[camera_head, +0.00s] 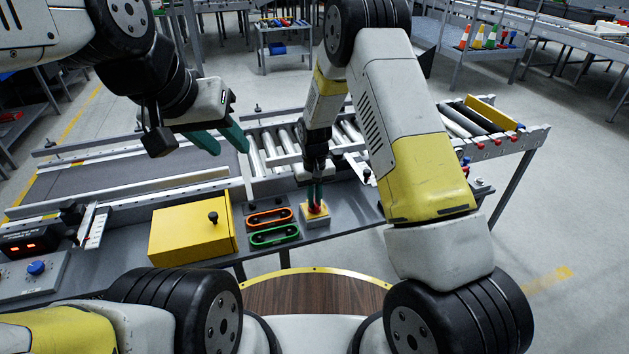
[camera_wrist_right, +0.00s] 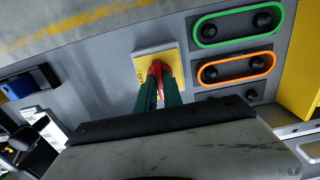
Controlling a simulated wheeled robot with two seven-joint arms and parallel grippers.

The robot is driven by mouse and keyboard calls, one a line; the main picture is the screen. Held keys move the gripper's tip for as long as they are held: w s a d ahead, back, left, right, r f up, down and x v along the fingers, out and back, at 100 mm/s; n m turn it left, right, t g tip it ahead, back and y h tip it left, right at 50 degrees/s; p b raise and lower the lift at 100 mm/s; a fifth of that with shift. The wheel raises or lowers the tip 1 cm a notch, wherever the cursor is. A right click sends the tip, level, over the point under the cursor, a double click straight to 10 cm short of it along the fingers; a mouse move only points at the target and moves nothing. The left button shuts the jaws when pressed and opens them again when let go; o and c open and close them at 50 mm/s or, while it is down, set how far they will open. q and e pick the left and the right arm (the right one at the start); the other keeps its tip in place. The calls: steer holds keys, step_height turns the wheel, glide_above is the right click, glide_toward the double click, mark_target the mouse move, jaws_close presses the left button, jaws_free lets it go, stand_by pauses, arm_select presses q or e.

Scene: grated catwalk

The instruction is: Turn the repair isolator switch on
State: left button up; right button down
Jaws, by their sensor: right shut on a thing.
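The repair isolator switch is a yellow plate with a red handle (camera_wrist_right: 157,68). The yellow plate (camera_head: 316,219) also shows in the head view, on the grey panel near the front edge. My right gripper (camera_head: 316,207) points down onto it with green fingers. In the right wrist view the fingers (camera_wrist_right: 160,88) are shut on the red handle, which they partly hide. Small lettering on the plate is too blurred to read fully. My left gripper (camera_head: 222,142) hangs over the conveyor at upper left, away from the switch, with its two green fingers apart and nothing between them.
Orange-rimmed (camera_head: 269,217) and green-rimmed (camera_head: 274,235) control slots sit left of the switch. A yellow box with a black knob (camera_head: 190,234) stands further left. A roller conveyor (camera_head: 270,146) runs behind. A panel with a blue knob (camera_head: 37,268) is at far left.

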stand_by(0.4)
steer(key=c, duration=1.5)
jaws_free()
step_height(320, 180, up, 8)
steer(key=shift+f, duration=0.1)
